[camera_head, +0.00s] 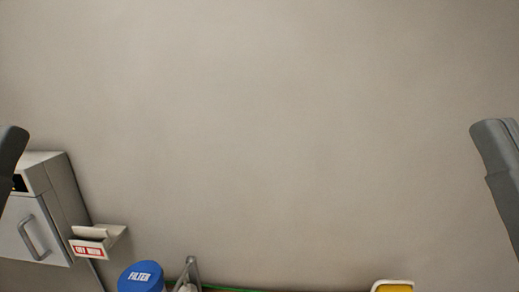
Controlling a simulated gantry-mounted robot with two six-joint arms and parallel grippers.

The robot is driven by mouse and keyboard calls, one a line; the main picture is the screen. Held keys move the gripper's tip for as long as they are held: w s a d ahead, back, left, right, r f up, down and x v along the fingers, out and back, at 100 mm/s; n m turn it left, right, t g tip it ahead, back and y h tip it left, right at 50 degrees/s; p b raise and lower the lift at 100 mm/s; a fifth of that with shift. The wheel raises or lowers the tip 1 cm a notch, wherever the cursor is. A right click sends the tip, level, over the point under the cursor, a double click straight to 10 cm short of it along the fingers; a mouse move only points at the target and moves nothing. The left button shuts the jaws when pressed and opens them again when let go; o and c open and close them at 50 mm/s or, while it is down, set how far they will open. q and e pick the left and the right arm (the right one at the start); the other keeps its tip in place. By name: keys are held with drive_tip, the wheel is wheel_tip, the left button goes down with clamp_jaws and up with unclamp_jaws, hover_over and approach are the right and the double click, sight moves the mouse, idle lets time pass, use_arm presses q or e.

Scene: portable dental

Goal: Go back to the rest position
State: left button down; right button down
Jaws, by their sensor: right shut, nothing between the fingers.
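My right gripper (494,130) shows at the right edge, grey, raised in front of the bare wall. Its fingers are together, with nothing between them. At the left edge a dark grey part of my left arm or gripper (10,150) shows, cut off by the frame. Its jaws cannot be made out. It overlaps the left side of a white box in the picture. Neither side is seen holding anything.
The white box with a handle (58,190) is at lower left, beside a small holder with a red label (92,246). A blue lid marked FILTER (141,277) and a yellow-and-white item (393,286) show at the bottom edge. The plain wall (270,130) fills the middle.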

wheel_tip(320, 180, up, 31)
drive_tip(key=d+m+h+p, duration=0.1)
drive_tip(key=m+p, duration=0.1)
drive_tip(key=p, duration=2.9)
drive_tip(key=shift+d+f, duration=0.15)
drive_tip(key=shift+s, duration=0.1)
